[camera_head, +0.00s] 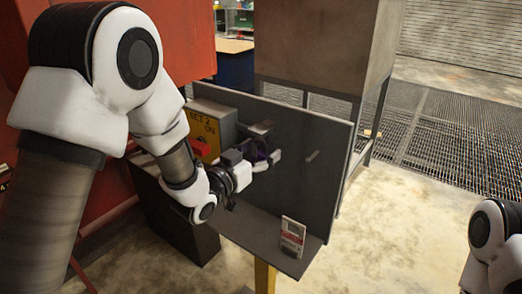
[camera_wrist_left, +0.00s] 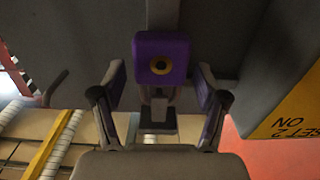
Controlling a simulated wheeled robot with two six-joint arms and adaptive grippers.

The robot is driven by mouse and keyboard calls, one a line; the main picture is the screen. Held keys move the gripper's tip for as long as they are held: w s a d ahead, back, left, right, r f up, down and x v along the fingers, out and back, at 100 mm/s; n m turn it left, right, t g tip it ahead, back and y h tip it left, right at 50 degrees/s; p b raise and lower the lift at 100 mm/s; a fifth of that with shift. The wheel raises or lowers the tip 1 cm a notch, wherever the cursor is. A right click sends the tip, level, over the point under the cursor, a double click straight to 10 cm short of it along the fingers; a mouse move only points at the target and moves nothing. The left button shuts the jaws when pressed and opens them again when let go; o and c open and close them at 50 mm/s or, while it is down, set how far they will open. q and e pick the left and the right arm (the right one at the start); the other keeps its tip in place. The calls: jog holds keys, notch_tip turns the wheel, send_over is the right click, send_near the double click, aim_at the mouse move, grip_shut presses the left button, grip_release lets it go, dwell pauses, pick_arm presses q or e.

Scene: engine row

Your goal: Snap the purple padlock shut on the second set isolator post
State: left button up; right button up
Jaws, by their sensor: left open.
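The purple padlock (camera_wrist_left: 161,48) shows its face with a round brass-coloured keyway in the left wrist view. In the head view it is a small purple patch (camera_head: 259,151), partly hidden by my left gripper (camera_head: 268,160). My left gripper (camera_wrist_left: 161,88) is open, with one finger on each side of the padlock and visible gaps. Grey metal lies behind the padlock; whether its shackle is closed there I cannot tell. The yellow isolator box (camera_head: 226,128) marked SET 2 ON has a red handle (camera_head: 202,147); it also shows in the wrist view (camera_wrist_left: 290,105). My right gripper is out of view.
A grey upright panel (camera_head: 320,130) stands behind the gripper, with a short bare peg (camera_head: 312,156) on it. A white and red card (camera_head: 293,236) stands on the shelf (camera_head: 262,238) below. My right arm is at the right edge. The concrete floor on the right is clear.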

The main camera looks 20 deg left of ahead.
pick_arm(q)
jog(key=v, duration=0.7)
jog(key=shift+r, duration=0.1)
jog(key=s+f+n+g+y, duration=0.1)
jog(key=s+f+g, duration=0.25)
jog(key=f, duration=0.95)
jog(key=s+f+n+g+y, duration=0.1)
jog(key=s+f+g, duration=0.3)
jog(key=f, duration=0.9)
jog(key=s+a+f+g+y, duration=0.1)
jog(key=s+a+f+g, duration=0.1)
jog(key=s+f, duration=0.3)
jog(key=s+a+f+n+g+y, duration=0.1)
jog(key=s+f+g, duration=0.3)
jog(key=s, duration=0.6)
jog(key=s+a+f+n+g+y, duration=0.1)
jog(key=s+a+f+g+y, duration=0.1)
jog(key=s+f, duration=0.4)
jog(key=s+g, duration=0.1)
jog(key=s, duration=0.1)
jog(key=shift+s+a+g, duration=0.25)
jog(key=shift+a+g, duration=0.1)
jog(key=shift+a, duration=0.05)
